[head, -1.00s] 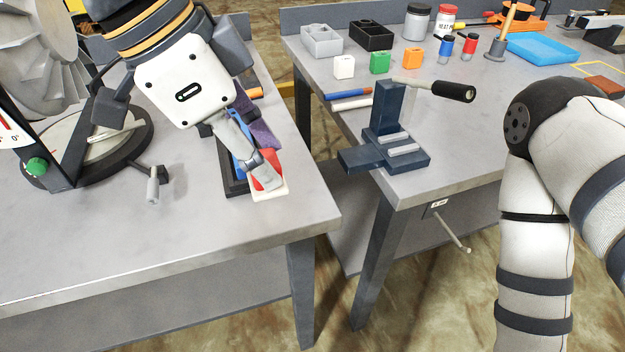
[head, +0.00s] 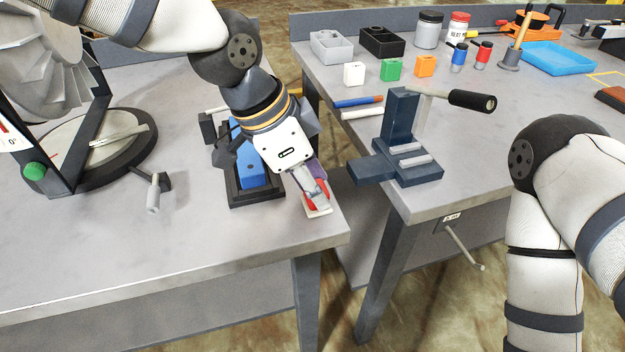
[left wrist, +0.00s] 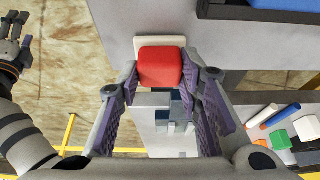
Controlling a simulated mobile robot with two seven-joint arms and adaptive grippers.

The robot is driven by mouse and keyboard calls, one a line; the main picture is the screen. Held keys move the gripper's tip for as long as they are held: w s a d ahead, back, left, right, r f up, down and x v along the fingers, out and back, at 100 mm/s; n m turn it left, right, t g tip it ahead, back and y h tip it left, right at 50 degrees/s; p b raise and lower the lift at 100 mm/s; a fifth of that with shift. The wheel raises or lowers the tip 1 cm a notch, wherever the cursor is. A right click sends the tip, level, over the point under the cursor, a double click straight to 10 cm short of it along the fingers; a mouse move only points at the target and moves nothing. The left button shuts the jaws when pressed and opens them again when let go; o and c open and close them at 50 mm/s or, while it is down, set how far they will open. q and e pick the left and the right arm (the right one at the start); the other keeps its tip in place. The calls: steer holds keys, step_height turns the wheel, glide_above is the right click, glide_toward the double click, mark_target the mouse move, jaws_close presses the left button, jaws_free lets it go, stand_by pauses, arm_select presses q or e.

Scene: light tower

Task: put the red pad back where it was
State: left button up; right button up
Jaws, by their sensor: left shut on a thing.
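The red pad (head: 321,188) has a white plate at its end and is held over the front right corner of the left bench. In the left wrist view the red block (left wrist: 160,66) sits between my two fingertips, with the white plate just beyond it. My left gripper (head: 314,186) is shut on it, and its fingers hide part of it. I cannot tell whether the plate touches the bench. My right gripper (left wrist: 14,28) seems to show at the left edge of the left wrist view, too small to read.
A black tray (head: 232,195) with a blue block (head: 250,170) stands just left of my left gripper. A dark blue vise (head: 398,135) stands on the right bench, across a gap. A round dial stand (head: 125,165) is at left. The front left bench top is clear.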

arm_select(q)
steer(key=o, duration=1.1)
steer(key=shift+f, duration=0.1)
steer(key=shift+r, duration=0.3)
steer(key=p+v, duration=0.1)
steer(key=v, duration=1)
steer(key=shift+s+a+r, duration=0.1)
steer(key=shift+a+r, duration=0.05)
steer(key=shift+r, duration=0.25)
arm_select(e)
steer(key=shift+w+r+t, duration=0.3)
steer(key=shift+w+r, duration=0.35)
steer(key=shift+w, duration=0.1)
